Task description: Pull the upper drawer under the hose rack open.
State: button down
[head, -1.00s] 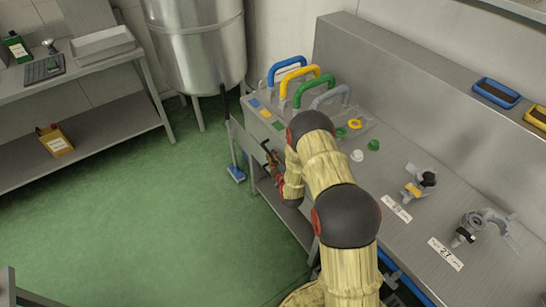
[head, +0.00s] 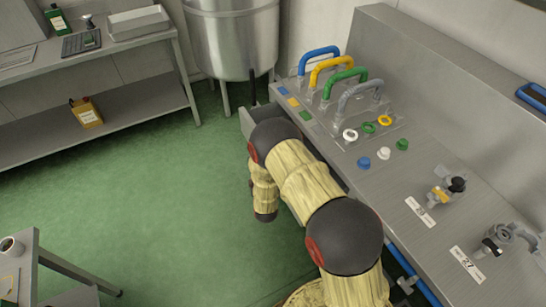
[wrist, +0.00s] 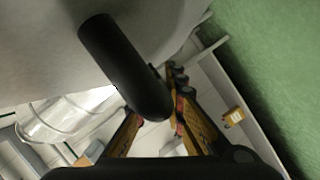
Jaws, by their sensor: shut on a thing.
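The upper drawer (head: 246,122) stands partly out from the front of the steel bench, at its far left end below the hose rack. A strip of its inside shows in the head view; the rest is behind my arm. In the wrist view, its black bar handle (wrist: 112,52) runs down between the fingers of my gripper (wrist: 158,102). The gripper is shut on this handle. A pale grey surface behind the handle looks like the drawer front.
The hose rack (head: 352,118) has blue, yellow, green and grey arches. Valves (head: 450,187) sit further right on the bench. A steel tank (head: 232,40) stands behind. A side table (head: 20,265) is at lower left. The green floor (head: 150,200) between is clear.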

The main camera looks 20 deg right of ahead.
jog(key=s+a, duration=0.1)
jog(key=a, duration=0.5)
jog(key=shift+s+a, duration=0.15)
jog(key=shift+a, duration=0.15)
jog(key=c, duration=1.8)
grip_release()
jog(key=shift+c, duration=0.2)
jog(key=v, duration=1.2)
